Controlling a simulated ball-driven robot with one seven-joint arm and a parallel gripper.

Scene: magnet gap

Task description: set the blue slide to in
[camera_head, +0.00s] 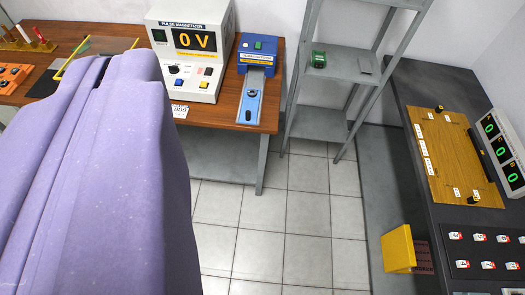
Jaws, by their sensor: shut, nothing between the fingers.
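The blue slide (252,97) is a long, light-blue and grey piece on the wooden table, right of the pulse magnetizer. It sticks out of the front of a dark blue box (257,48) and runs toward the table's front edge. A dark slot and a small round mark show on its top. A large purple part of my own body fills the left of the view. My gripper's fingers do not show, so I cannot see how they stand relative to the slide.
The pulse magnetizer (190,45) reads 0 V on the wooden table (225,112). A grey shelf rack (340,62) stands to its right. A dark bench (455,90) with a wooden board (450,150) is at far right. Tiled floor (285,225) between them is clear.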

